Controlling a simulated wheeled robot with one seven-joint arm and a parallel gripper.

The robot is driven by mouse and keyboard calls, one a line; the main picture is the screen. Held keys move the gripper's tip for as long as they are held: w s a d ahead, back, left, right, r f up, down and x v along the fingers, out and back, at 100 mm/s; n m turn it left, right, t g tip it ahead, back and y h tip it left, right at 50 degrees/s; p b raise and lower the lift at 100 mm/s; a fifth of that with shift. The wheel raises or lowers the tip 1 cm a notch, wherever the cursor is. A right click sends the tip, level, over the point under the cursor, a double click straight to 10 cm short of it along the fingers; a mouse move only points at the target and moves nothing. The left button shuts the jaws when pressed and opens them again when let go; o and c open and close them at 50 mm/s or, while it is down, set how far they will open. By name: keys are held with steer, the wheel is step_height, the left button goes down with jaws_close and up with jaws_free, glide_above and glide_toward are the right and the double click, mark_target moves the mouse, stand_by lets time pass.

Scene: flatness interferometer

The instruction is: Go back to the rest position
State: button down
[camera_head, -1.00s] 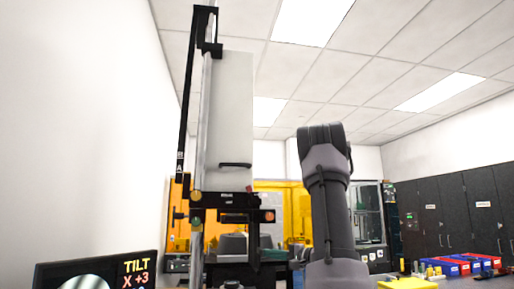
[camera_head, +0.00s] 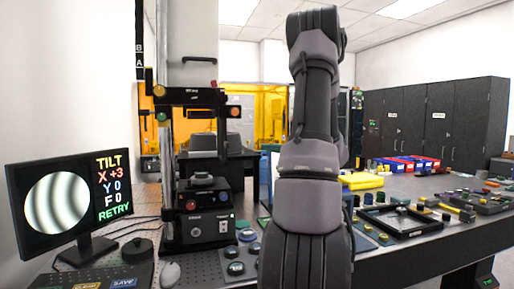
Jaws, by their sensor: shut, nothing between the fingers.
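My arm (camera_head: 312,150) rises through the middle of the head view, bent at the top. My gripper is not in view; the end of the arm is hidden or out of frame. The interferometer (camera_head: 208,215) stands left of my arm, with a dark base box carrying a red button, and a tall column above it. The monitor (camera_head: 68,205) at the left shows curved grey fringes and the text TILT X +3, Y 0, F 0, RETRY.
The bench (camera_head: 395,262) runs to the right, with a dark tray (camera_head: 405,222), a yellow bin (camera_head: 362,181), blue and red bins and many small parts. Black cabinets (camera_head: 440,122) stand behind. Orange panels are at the back.

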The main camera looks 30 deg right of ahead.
steer(key=shift+s+d, duration=0.2)
steer(key=shift+s, duration=0.2)
steer(key=s+a+r+n+g+y, duration=0.1)
steer(key=s+a+n+g, duration=0.3)
steer(key=a, duration=0.7)
steer(key=s+a+r+n+g+y, duration=0.1)
steer(key=s+a+g, duration=0.35)
steer(key=a, duration=0.75)
steer(key=s+a+n+h, duration=0.3)
steer(key=s+a+h, duration=0.3)
steer(key=s, duration=0.5)
steer(key=h, duration=0.2)
steer(key=shift+s+r+h, duration=0.25)
steer(key=shift+r+h, duration=0.1)
steer(key=shift+h, duration=0.05)
